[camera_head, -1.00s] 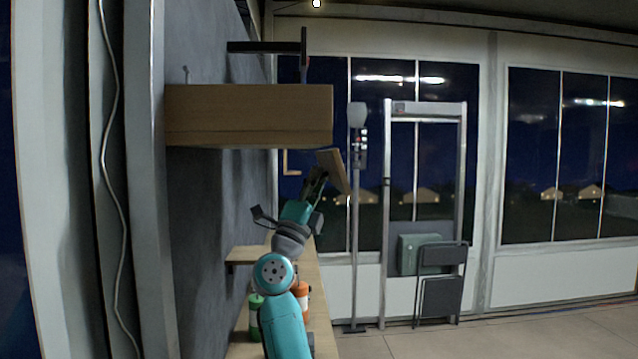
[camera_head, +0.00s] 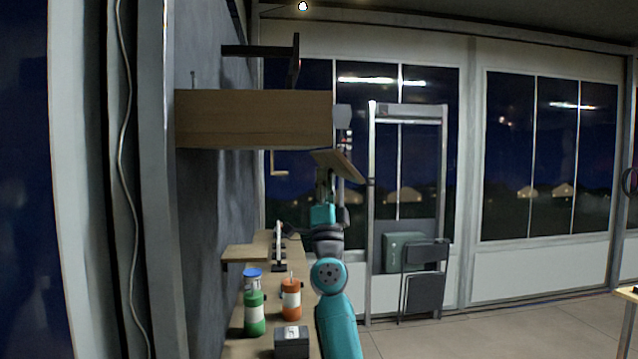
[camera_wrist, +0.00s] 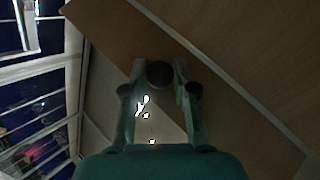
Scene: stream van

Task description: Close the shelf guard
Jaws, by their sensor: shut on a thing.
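The shelf guard (camera_head: 342,167) is a thin wooden flap below the right end of the wooden shelf box (camera_head: 255,118). It hangs tilted, sloping down to the right, its upper edge near the box's lower right corner. My gripper (camera_head: 326,176) is under the flap, reaching up to it. The exact contact is dim.
A lower counter (camera_head: 250,347) carries a green bottle (camera_head: 254,318), an orange bottle (camera_head: 291,299) and a dark box (camera_head: 291,347). A gate frame (camera_head: 439,180) and a folded chair (camera_head: 424,290) stand behind on the right. The floor at right is mostly clear.

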